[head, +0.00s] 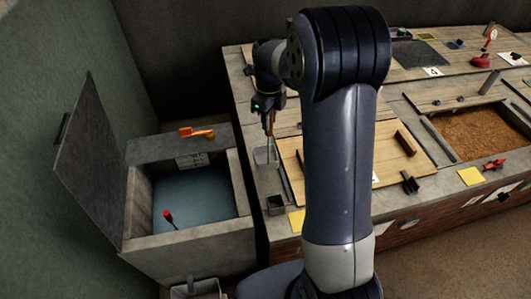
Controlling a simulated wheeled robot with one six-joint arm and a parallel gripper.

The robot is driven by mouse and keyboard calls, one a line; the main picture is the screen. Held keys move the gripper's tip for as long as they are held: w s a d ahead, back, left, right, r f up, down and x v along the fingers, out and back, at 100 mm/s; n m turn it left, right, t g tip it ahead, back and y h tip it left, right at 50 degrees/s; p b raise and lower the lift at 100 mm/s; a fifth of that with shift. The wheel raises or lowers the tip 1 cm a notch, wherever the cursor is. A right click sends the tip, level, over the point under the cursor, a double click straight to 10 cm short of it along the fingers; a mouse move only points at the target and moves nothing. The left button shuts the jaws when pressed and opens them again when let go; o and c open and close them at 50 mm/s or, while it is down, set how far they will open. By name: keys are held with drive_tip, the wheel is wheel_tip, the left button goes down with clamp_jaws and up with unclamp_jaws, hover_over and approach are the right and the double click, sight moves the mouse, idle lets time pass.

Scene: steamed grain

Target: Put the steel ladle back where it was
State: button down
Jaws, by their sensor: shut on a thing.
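My gripper (268,113) is shut on the steel ladle (269,143), near the left edge of the long bench. The ladle hangs down from the jaws, with a brownish upper part and a thin pale shaft. Its lower end is over or at a small grey square piece (265,156) on the bench edge; I cannot tell whether they touch. A small grey open holder (275,204) stands on the bench nearer to me.
An open bin (185,240) with a raised lid (92,165) stands left of the bench, with an orange-handled tool (197,132) on its back ledge. A wooden lid (345,160) lies right of the ladle, partly behind my arm. A grain-filled tray (480,132) is farther right.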

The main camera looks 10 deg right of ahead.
wheel_tip(320, 180, down, 8)
drive_tip(key=p, duration=0.1)
drive_tip(key=shift+f, duration=0.15)
drive_tip(key=c, duration=1.2)
unclamp_jaws()
wheel_tip(320, 180, up, 12)
drive_tip(key=shift+r+b, duration=0.15)
drive_tip(key=shift+b, duration=0.8)
